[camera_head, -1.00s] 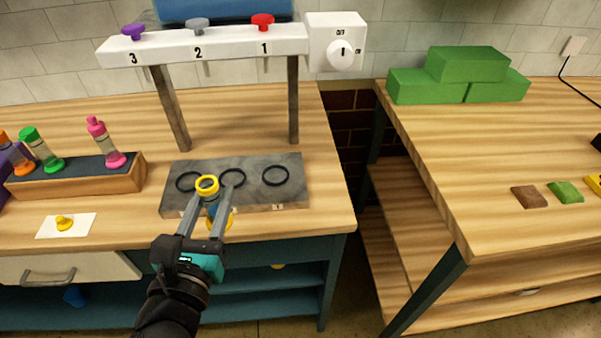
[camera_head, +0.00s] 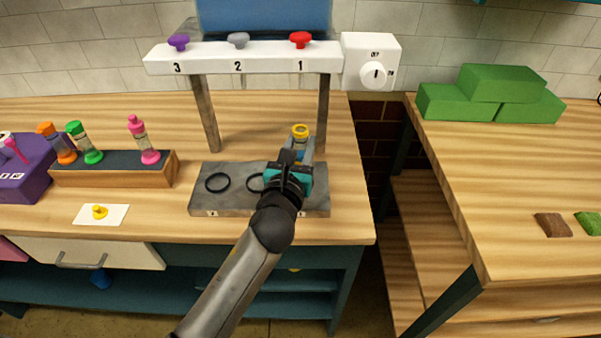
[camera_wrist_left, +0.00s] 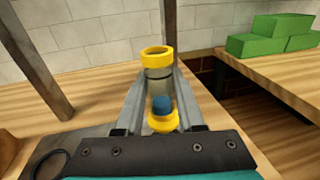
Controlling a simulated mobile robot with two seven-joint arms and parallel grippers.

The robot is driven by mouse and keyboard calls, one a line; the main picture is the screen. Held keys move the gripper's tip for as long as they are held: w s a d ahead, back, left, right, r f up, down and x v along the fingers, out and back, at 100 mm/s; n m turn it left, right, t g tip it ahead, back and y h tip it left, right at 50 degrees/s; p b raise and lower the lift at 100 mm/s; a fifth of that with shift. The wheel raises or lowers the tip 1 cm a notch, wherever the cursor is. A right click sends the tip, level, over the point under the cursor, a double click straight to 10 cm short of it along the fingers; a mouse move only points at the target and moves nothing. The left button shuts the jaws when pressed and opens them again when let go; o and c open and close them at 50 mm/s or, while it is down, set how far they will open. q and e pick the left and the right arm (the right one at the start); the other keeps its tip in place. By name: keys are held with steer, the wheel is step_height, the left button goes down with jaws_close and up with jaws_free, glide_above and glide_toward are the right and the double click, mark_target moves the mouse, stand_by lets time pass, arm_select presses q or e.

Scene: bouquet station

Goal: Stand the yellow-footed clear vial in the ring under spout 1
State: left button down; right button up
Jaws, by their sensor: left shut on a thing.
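My left gripper (camera_head: 303,156) is shut on the clear vial (camera_head: 300,146), which has a yellow band at its top (camera_head: 300,131). In the left wrist view, the vial (camera_wrist_left: 158,82) is between the two fingers, with a yellow piece and a blue part nearer the camera. The vial is in front of the right post, below the red-knobbed spout 1 (camera_head: 300,63). The ring under spout 1 is hidden behind my gripper and arm, so I cannot tell whether the vial's foot is above it or in it. My right gripper is not in view.
The grey ring plate (camera_head: 235,205) shows a black ring (camera_head: 217,182) at left and part of a middle ring (camera_head: 256,183). A wooden rack (camera_head: 110,175) with several capped vials stands left. A white card (camera_head: 85,214) bears a yellow stopper (camera_head: 100,212). Green blocks (camera_head: 490,95) sit right.

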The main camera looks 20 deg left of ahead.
arm_select(q)
steer(key=shift+f+b, duration=1.2)
steer(key=shift+f, duration=1.45)
steer(key=c, duration=1)
jaws_free()
steer(key=shift+f, duration=0.25)
steer(key=o, duration=0.5)
steer(key=shift+r, duration=0.25)
steer(key=s, duration=0.8)
steer(key=s+d, duration=0.1)
steer(key=s, duration=0.3)
steer(key=shift+r, duration=0.25)
